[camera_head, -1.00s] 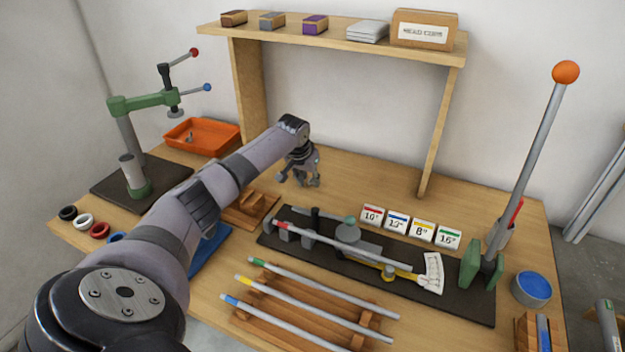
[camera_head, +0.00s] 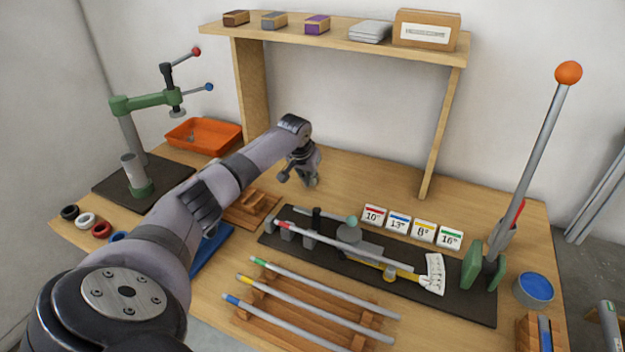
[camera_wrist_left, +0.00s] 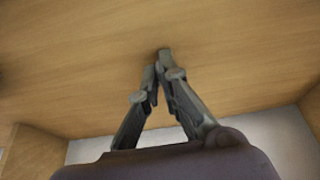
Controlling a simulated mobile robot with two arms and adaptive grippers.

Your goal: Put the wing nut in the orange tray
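The orange tray (camera_head: 228,141) stands at the back left of the bench, beside the green clamp press. A small greyish piece (camera_head: 191,136) lies inside it; it could be the wing nut, but it is too small to be sure. My left gripper (camera_head: 311,182) hangs over the bench to the right of the tray, in front of the shelf opening. In the left wrist view the fingertips of my left gripper (camera_wrist_left: 158,64) come together over bare wood, with nothing seen between them. My right gripper is out of view.
The green press (camera_head: 143,103) stands left of the tray. A wooden shelf (camera_head: 340,40) spans the back. A dark jig plate (camera_head: 460,300) with a rod, number cards (camera_head: 398,223) and a tall orange-knobbed lever (camera_head: 540,140) are to the right. Bare bench lies under the gripper.

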